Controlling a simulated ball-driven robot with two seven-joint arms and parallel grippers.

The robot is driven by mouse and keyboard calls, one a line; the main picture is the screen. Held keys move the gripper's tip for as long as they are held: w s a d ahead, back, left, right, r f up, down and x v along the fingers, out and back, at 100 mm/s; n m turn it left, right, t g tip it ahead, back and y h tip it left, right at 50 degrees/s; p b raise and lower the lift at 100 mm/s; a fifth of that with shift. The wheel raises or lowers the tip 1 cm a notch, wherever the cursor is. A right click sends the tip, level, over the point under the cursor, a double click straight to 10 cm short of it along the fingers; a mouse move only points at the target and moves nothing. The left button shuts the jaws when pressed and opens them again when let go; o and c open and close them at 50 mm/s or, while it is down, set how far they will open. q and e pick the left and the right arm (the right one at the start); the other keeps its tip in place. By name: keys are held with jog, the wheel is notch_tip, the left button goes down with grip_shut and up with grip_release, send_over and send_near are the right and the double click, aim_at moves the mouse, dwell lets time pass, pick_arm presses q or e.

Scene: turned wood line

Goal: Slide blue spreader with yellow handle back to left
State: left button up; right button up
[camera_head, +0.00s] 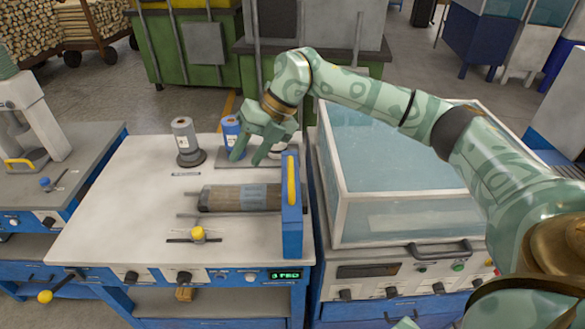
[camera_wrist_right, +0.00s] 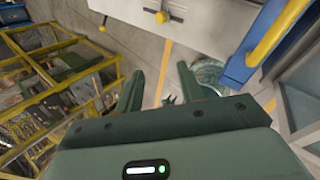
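The blue spreader (camera_head: 291,222) with its yellow handle (camera_head: 291,180) stands upright at the right edge of the white worktable. It also shows at the right of the right wrist view (camera_wrist_right: 238,68), with its yellow handle (camera_wrist_right: 277,32). My right gripper (camera_head: 252,158) is beyond the spreader and to its left, over the far part of the table. Its fingers are apart with nothing between them, and it is not touching the handle. The right wrist view also shows the open fingers (camera_wrist_right: 160,85). My left gripper is not in view.
A yellow knob (camera_head: 198,233) is nearer the front. A glass-walled tank (camera_head: 340,217) stands close on the right.

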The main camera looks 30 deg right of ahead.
jog(key=d+r+m+h, duration=0.4)
jog(key=d+r, duration=0.1)
jog(key=d, duration=0.8)
jog(key=b, duration=0.3)
send_near(291, 173)
jog(key=shift+m+g, duration=0.4)
jog(key=x, duration=0.8)
jog(key=shift+w+f, duration=0.2)
jog(key=shift+w, duration=0.1)
jog(key=shift+c, duration=0.4)
grip_shut()
